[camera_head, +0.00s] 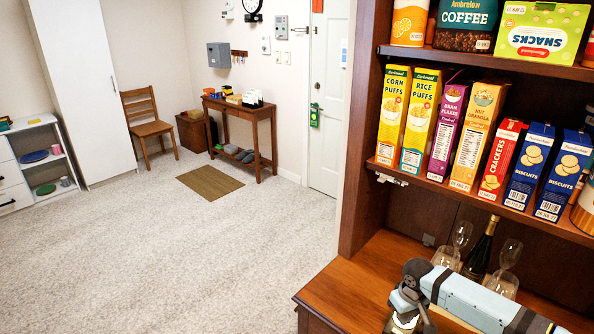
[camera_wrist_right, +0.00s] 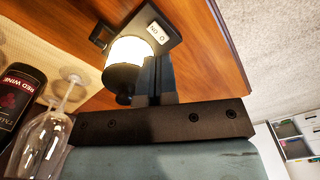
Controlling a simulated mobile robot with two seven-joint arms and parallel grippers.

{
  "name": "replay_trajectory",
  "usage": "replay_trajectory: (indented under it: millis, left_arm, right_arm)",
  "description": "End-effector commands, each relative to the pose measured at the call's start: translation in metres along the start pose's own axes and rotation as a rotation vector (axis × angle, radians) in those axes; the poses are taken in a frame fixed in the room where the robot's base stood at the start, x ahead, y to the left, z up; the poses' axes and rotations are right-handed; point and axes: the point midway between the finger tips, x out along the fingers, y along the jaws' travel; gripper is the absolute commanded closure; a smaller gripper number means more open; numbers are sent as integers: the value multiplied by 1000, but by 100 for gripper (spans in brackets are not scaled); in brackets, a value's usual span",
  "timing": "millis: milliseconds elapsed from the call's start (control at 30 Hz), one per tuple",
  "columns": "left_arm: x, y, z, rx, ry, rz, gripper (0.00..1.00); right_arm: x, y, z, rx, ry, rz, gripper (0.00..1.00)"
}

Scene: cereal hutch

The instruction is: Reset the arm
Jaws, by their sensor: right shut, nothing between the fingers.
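My right arm (camera_head: 475,300) reaches in from the lower right over the hutch's wooden counter. Its gripper (camera_head: 408,298) is low over the counter, near the front left part. In the wrist view the two dark fingers (camera_wrist_right: 154,70) are together with nothing between them. A small lamp with a white glowing body (camera_wrist_right: 126,52) is right beside and partly behind the fingertips; I cannot tell if they touch. My left gripper is not in view.
A wine bottle (camera_head: 480,250) and glasses (camera_head: 504,270) stand behind the arm; the bottle (camera_wrist_right: 18,100) and a glass (camera_wrist_right: 42,140) show close by in the wrist view. Cereal boxes (camera_head: 420,118) fill the shelf above. The counter's left end (camera_head: 345,285) is clear.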

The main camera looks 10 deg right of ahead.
Motion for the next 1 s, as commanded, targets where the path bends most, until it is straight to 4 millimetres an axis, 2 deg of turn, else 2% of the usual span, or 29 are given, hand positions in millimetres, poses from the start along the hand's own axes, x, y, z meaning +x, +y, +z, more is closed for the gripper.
replay_trajectory:
  millis: [167,267,400,500,600,700,900,1000]
  left_arm:
    - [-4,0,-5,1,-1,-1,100]
    - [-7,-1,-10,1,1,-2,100]
    - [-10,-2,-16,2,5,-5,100]
    - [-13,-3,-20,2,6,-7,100]
    - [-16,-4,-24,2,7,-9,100]
    - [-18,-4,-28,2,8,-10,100]
    - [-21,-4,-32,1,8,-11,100]
    - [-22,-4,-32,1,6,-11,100]
  right_arm:
    - [36,-69,24,-86,113,-84,100]
    - [53,-120,46,-133,232,-149,100]
    - [60,-177,78,-159,410,-218,100]
    - [56,-205,104,-154,538,-243,100]
    - [46,-223,132,-133,659,-243,100]
    - [33,-229,161,-105,771,-214,100]
    - [7,-220,210,-69,920,-109,100]
    - [0,-215,225,-67,955,-67,100]
